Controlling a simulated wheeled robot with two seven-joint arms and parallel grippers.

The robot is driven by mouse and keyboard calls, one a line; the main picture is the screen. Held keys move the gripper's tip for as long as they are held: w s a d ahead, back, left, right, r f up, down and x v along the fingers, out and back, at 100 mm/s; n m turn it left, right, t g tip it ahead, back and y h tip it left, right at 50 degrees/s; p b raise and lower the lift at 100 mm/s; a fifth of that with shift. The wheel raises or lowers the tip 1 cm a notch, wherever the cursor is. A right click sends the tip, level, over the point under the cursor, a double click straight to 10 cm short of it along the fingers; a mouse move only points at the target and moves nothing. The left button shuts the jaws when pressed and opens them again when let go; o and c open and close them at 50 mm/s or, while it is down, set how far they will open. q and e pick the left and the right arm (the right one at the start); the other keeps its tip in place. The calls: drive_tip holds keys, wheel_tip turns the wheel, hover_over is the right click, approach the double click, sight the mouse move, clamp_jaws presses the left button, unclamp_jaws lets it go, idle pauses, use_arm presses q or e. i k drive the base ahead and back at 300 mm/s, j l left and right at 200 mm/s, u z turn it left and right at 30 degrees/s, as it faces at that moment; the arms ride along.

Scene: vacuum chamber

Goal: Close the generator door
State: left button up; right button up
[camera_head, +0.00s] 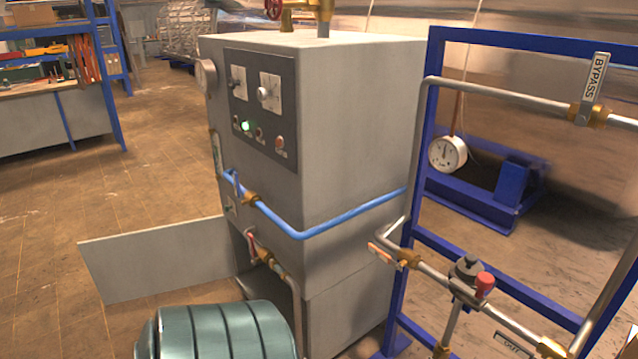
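The generator is a tall grey cabinet (360,130) in the middle of the head view. Its door (160,258) is a flat grey panel low on the cabinet's left side. The door stands open, swung out to the left just above the floor. The opening beside it is partly hidden by pipes and a teal ribbed rounded object (225,332). Neither of my grippers shows in the head view.
The teal object stands in front of the cabinet, near the door. A blue pipe (345,216) wraps the cabinet. A blue frame (432,150) with pipes and valves stands on the right. Brown floor (60,230) left of the door is clear.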

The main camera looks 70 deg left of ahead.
sight(124, 267)
drive_tip(key=k+j, duration=0.15)
drive_tip(key=j, duration=0.25)
drive_tip(key=k+j, duration=0.1)
drive_tip(key=j, duration=0.35)
drive_tip(key=k+j, duration=0.15)
drive_tip(key=j, duration=0.25)
drive_tip(key=k+j, duration=0.15)
drive_tip(key=j, duration=0.25)
drive_tip(key=k+j+z, duration=0.1)
drive_tip(key=j, duration=0.35)
drive_tip(key=k+j, duration=0.15)
drive_tip(key=j, duration=0.25)
drive_tip(key=k+j, duration=0.15)
drive_tip(key=j, duration=0.25)
drive_tip(key=k+j+z, duration=0.3)
drive_tip(key=k+j, duration=2.6)
drive_tip(key=j, duration=0.25)
drive_tip(key=k+j, duration=0.1)
drive_tip(key=j, duration=0.25)
drive_tip(key=k+j, duration=0.15)
drive_tip(key=j, duration=0.25)
drive_tip(key=k+j+z, duration=0.1)
drive_tip(key=j, duration=0.3)
drive_tip(key=k+j, duration=0.15)
drive_tip(key=j, duration=0.2)
drive_tip(key=k+j, duration=0.1)
drive_tip(key=j, duration=0.35)
drive_tip(key=k+j, duration=0.15)
drive_tip(key=j, duration=0.25)
